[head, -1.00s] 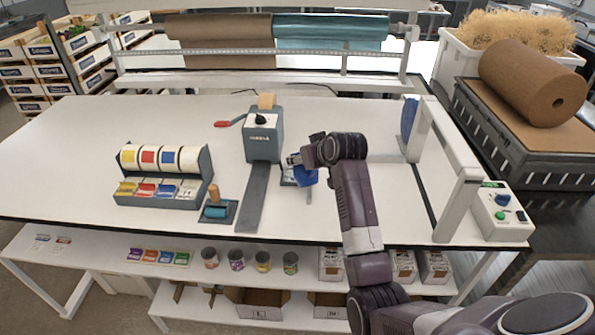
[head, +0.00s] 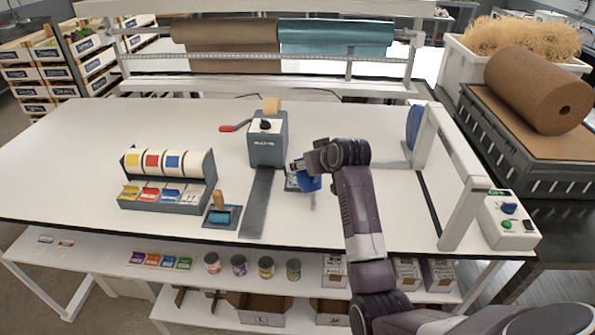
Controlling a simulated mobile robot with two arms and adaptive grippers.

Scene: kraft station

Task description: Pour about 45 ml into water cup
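My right arm reaches in from the lower right. Its gripper (head: 298,167) is beside the grey tape dispenser (head: 267,150), on the right. No water stream is visible. My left gripper is not in view.
A label dispenser rack (head: 168,180) and a small roller on a pad (head: 221,216) stand to the left. A white frame (head: 457,190) and a control box (head: 508,222) stand at the right edge. The left tabletop is clear.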

